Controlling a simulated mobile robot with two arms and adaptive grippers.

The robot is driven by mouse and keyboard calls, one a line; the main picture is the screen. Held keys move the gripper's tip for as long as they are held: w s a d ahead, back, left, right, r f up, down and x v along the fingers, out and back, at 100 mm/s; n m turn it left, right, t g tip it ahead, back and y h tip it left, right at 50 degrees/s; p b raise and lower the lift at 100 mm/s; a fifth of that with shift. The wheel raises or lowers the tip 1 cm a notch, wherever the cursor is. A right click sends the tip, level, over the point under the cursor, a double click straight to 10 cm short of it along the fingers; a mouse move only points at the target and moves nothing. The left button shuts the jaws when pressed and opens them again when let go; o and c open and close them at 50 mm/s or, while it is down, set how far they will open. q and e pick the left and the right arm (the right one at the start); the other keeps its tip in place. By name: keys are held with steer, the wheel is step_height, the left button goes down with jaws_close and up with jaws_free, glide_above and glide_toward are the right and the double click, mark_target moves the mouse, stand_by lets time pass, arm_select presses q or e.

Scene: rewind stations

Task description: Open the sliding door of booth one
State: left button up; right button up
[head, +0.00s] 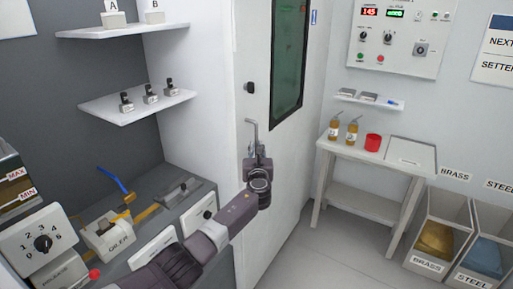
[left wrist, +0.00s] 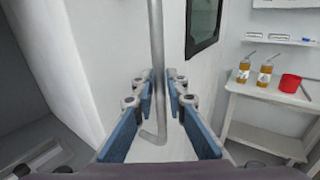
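The white sliding door (head: 283,135) of the booth has a tall dark green window (head: 289,50) in its upper part. It looks closed, though its edges are hard to tell. A grey vertical bar handle (head: 255,133) stands out from the door, with bent ends. My left gripper (head: 257,163) is at the lower part of this handle. In the left wrist view the bar (left wrist: 157,60) runs down between my two blue-padded fingers (left wrist: 161,105), which stand apart on either side of it. I see no clear grip on the bar. My right gripper is not in view.
A white side table (head: 345,152) with bottles and a red cup (head: 373,142) stands right of the door. Brass (head: 437,235) and steel bins (head: 487,255) stand farther right. A bench with an oiler (head: 108,236) is at left. Floor before the side table is clear.

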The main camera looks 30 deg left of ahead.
arm_select(q)
steer(key=shift+o, duration=1.3)
steer(key=shift+r, duration=0.1)
steer(key=v, duration=1.2)
steer(key=s+d+f+n+g+h, duration=0.1)
steer(key=s+f+n+g+h, duration=0.2)
steer(key=s+f, duration=0.8)
steer(key=s+d+f+n+g+h, duration=0.15)
steer(key=f+n, duration=0.25)
steer(key=f, duration=1.5)
steer(key=s+d+f+n+g+h, duration=0.1)
steer(key=s+f+n+g, duration=0.45)
steer(key=f, duration=0.95)
steer(key=s+d+f+n+g+h, duration=0.1)
steer(key=s+d+f+n, duration=0.2)
steer(key=s, duration=1.2)
steer(key=s+d+f+n+g+h, duration=0.1)
steer(key=s+d+f+n+g, duration=0.1)
steer(key=s+f+n, duration=0.5)
steer(key=s+d+f+n+g+h, duration=0.1)
steer(key=s+d+f+n, duration=0.2)
steer(key=s+f, duration=0.8)
steer(key=s+n, duration=0.2)
steer(key=s, duration=1.1)
steer(key=shift+s+d+g+b, duration=0.3)
steer(key=shift+g+b, duration=0.05)
steer(key=shift+g, duration=0.05)
